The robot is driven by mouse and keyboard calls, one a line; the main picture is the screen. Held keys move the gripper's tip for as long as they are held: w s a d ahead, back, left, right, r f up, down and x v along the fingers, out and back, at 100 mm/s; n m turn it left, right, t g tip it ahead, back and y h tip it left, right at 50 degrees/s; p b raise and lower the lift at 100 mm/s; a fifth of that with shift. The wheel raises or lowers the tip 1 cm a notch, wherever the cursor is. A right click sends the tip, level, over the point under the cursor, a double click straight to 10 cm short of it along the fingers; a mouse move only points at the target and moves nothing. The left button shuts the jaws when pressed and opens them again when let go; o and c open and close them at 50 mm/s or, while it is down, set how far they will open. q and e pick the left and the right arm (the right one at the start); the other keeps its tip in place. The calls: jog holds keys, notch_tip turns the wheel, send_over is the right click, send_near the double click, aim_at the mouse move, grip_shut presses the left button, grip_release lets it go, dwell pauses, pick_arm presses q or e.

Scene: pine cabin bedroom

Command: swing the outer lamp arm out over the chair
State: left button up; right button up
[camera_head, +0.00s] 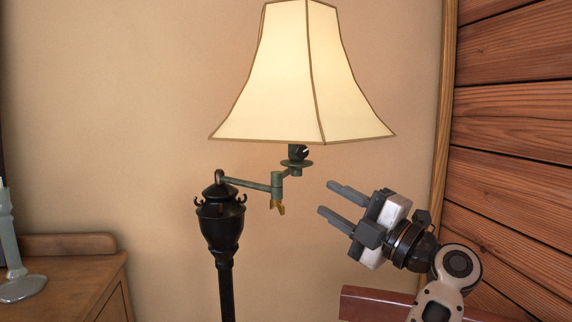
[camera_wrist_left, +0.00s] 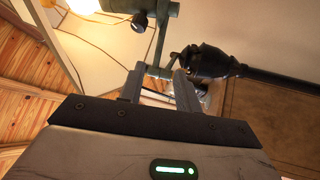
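The floor lamp has a black post (camera_head: 222,235) and a lit cream shade (camera_head: 290,85). Its green inner arm (camera_head: 245,184) runs right from the post to an elbow joint (camera_head: 277,187) with a brass knob below. The short outer arm (camera_head: 287,173) goes from the elbow to the holder under the shade. My left gripper (camera_head: 327,198) is open and empty, right of the elbow and apart from it, fingers pointing left. In the left wrist view its fingers (camera_wrist_left: 160,78) are spread, with lamp parts beyond them. A reddish-brown rail (camera_head: 375,302) at the bottom may be the chair. My right gripper is not seen.
A wooden cabinet (camera_head: 80,275) with a pale candlestick (camera_head: 12,255) stands at lower left. A plank wall (camera_head: 515,150) closes the right side. The plaster wall is behind the lamp. Free space lies between gripper and lamp.

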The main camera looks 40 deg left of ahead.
pick_arm(q)
jog(key=p+x, duration=0.2)
jog(key=x, duration=1.2)
jog(key=shift+p, duration=0.35)
jog(key=shift+d, duration=0.1)
grip_shut()
